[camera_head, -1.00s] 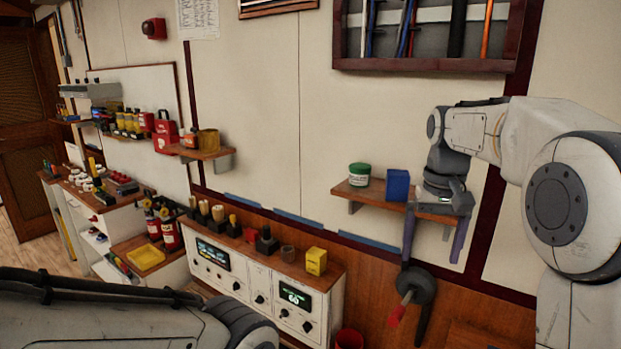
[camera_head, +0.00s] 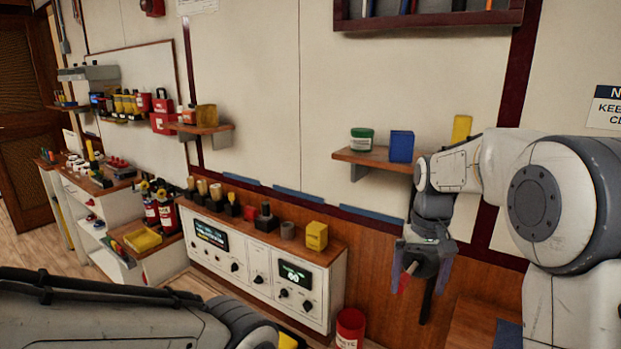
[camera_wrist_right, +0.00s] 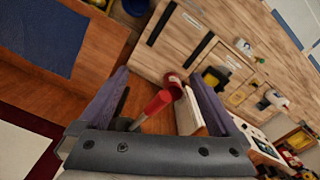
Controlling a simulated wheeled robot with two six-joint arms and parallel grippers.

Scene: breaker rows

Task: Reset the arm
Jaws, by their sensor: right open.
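My right gripper (camera_head: 420,280) is open and points downward in front of the lower wall panel, with its two purple fingers apart. A crank-like lever with a red handle (camera_head: 404,284) is on that panel, mostly hidden behind my gripper in the head view. In the right wrist view the red handle (camera_wrist_right: 156,104) shows between the spread fingers of the right gripper (camera_wrist_right: 160,92). It is not gripped; whether a finger touches it I cannot tell. My left arm crosses the lower left of the head view, and its gripper is out of view.
A white control cabinet (camera_head: 328,292) and a red bin (camera_head: 350,328) stand to the left.

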